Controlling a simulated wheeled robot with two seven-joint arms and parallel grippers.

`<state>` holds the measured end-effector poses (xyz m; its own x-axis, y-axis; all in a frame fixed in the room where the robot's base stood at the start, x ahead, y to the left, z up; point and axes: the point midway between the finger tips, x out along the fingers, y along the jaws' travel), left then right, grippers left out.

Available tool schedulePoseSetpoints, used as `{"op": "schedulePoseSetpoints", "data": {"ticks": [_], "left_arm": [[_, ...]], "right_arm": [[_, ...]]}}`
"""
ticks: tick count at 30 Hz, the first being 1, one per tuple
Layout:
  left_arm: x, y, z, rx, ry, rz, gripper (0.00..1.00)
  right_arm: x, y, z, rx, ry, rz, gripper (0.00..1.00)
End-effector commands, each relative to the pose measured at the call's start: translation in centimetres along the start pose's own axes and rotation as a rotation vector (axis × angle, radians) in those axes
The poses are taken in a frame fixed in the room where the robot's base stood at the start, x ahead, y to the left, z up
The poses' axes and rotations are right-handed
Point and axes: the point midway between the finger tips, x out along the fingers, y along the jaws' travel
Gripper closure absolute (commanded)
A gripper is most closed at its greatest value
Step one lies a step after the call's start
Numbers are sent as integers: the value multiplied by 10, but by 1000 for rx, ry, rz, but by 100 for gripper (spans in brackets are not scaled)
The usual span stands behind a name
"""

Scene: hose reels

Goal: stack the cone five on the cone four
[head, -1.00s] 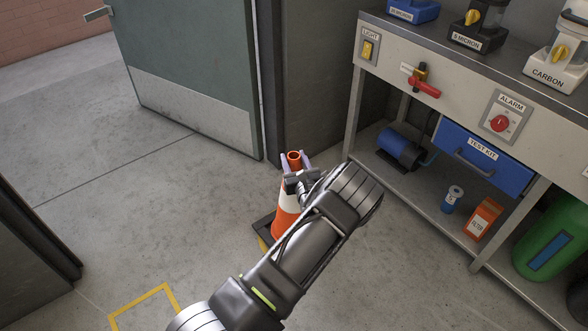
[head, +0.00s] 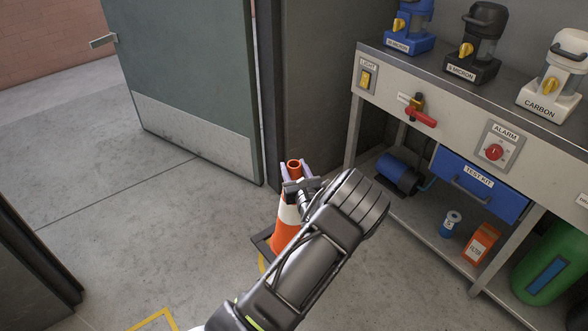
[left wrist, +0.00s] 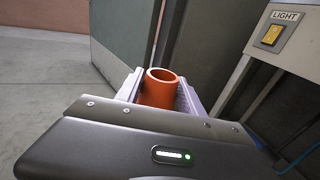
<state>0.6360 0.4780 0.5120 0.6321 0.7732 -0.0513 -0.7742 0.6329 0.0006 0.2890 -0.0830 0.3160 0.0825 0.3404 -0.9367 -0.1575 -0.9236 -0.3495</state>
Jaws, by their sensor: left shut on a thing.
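An orange and white traffic cone (head: 286,238) with a dark base stands upright in front of the open door. My left gripper (head: 295,171) is shut on the cone near its top, with one pale finger on each side. In the left wrist view the cone's open orange top (left wrist: 161,88) shows between the fingers. My arm hides much of the cone's right side and base. I cannot tell whether this is one cone or several nested, nor which number it bears, nor whether its base touches the floor. No second cone shows separately. My right gripper is not in view.
A workbench (head: 455,120) with filter units on top stands to the right. A yellow floor marking (head: 152,320) lies at the bottom left. The floor at left is clear.

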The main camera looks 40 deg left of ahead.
Motion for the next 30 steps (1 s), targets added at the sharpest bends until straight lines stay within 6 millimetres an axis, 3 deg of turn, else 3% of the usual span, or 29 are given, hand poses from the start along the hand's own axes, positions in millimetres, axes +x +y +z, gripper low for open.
{"op": "schedulePoseSetpoints", "data": {"ticks": [11, 17, 23, 30], "left_arm": [[0, -3, 8, -3, -10, -4, 100], [-11, -18, 29, -3, -15, -32, 100], [-40, -48, 71, 2, -21, -98, 100], [-104, -92, 133, 7, -17, -237, 100]], "right_arm": [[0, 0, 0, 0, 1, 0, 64], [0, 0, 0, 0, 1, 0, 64], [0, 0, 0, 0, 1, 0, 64], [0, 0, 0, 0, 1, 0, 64]]}}
